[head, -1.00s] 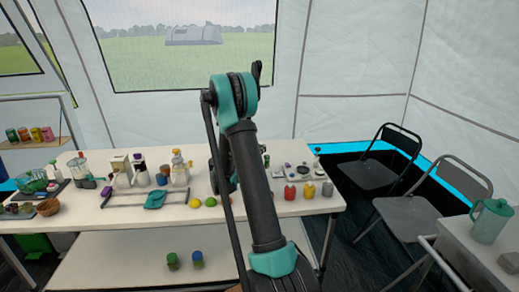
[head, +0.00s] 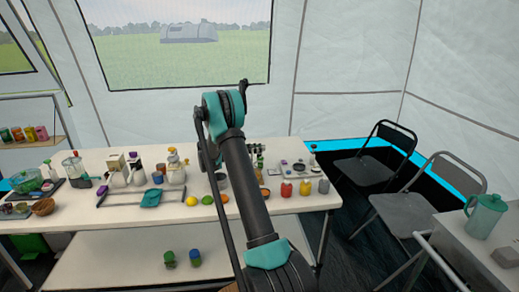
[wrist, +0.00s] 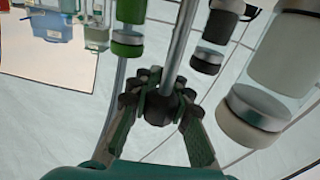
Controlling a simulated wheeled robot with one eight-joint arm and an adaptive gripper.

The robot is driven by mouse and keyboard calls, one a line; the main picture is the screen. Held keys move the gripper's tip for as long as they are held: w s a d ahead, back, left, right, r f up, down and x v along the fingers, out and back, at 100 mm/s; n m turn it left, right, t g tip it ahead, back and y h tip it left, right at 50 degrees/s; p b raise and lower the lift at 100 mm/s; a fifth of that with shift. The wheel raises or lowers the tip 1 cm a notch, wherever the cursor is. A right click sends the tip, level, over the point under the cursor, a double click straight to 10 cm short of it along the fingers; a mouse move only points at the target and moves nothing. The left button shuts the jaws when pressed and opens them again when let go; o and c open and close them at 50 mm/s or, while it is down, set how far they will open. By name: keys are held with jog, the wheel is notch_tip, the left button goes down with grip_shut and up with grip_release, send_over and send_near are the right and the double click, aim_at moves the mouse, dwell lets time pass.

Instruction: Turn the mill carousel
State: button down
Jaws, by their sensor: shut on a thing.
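The mill carousel shows in the wrist view as a metal rod (wrist: 184,45) with a dark rounded knob (wrist: 158,113) at its near end. Around the rod stand a green mill (wrist: 128,42), a black mill (wrist: 218,32) and a pale mill (wrist: 283,60), each with a clear section and a metal band. My gripper (wrist: 160,92) is shut on the knob, with a finger on either side. In the head view my arm hides most of the carousel and the gripper; a small dark-green part (head: 257,152) shows just right of the arm.
Two folding chairs (head: 405,210) stand at right, near a side table with a teal pitcher (head: 485,216).

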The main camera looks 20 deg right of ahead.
jog(key=shift+s+g, duration=0.1)
jog(key=shift+g, duration=0.2)
jog(key=c, duration=1.4)
grip_release()
jog(key=shift+r, duration=0.1)
notch_tip(320, 180, up, 10)
jog(key=shift+f, duration=0.1)
jog(key=shift+d, duration=0.1)
